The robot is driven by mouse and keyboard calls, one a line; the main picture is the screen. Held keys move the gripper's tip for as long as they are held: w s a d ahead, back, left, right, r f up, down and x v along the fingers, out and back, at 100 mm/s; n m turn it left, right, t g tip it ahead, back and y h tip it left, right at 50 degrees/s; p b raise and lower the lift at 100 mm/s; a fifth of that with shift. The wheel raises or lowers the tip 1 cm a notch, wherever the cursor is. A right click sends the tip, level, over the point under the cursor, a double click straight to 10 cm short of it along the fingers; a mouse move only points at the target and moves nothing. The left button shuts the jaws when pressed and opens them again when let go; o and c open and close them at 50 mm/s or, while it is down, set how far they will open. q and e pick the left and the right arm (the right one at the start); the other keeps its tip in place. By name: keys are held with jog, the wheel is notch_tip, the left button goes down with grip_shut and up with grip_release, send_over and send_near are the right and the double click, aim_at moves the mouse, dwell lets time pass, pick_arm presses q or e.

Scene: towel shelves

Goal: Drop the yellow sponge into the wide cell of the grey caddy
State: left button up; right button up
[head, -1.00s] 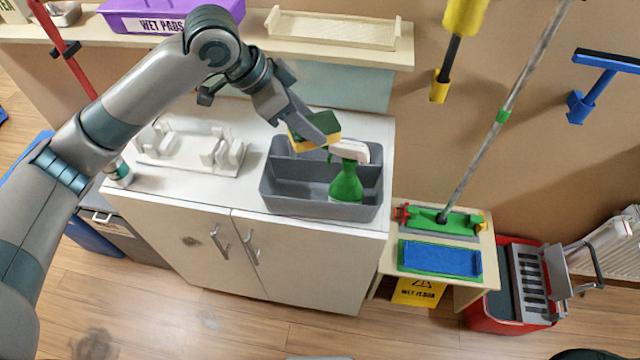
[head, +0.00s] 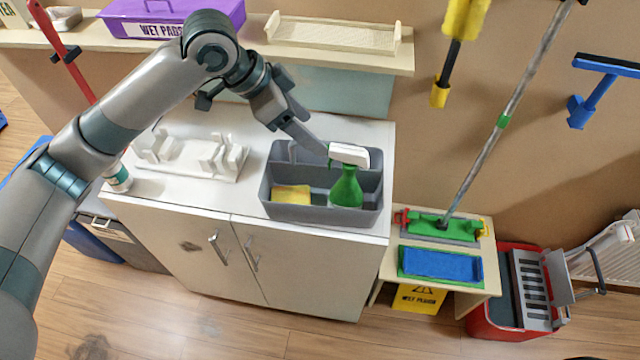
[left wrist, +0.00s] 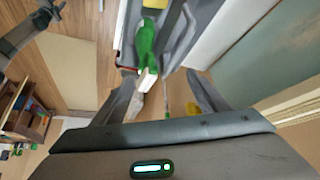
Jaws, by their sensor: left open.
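The yellow sponge (head: 291,195) lies inside the grey caddy (head: 320,212), in the front left part, left of a green spray bottle (head: 346,188) with a white head. In the left wrist view a bit of the sponge (left wrist: 155,4) shows at the top edge, beyond the spray bottle (left wrist: 146,42). My left gripper (head: 318,146) is open and empty above the back of the caddy, close to the bottle's head. Its two fingers show spread apart in the left wrist view (left wrist: 160,95). My right gripper is not in view.
The caddy stands on a white cabinet (head: 170,190) beside a white rack (head: 190,155). A shelf above holds a purple box (head: 170,14) and a cream tray (head: 333,32). A mop (head: 505,115) leans at the right over a low bench.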

pick_arm(q)
jog(key=b+v, duration=0.4)
jog(key=v, duration=1.3)
jog(key=shift+w, duration=0.1)
dwell(0.4)
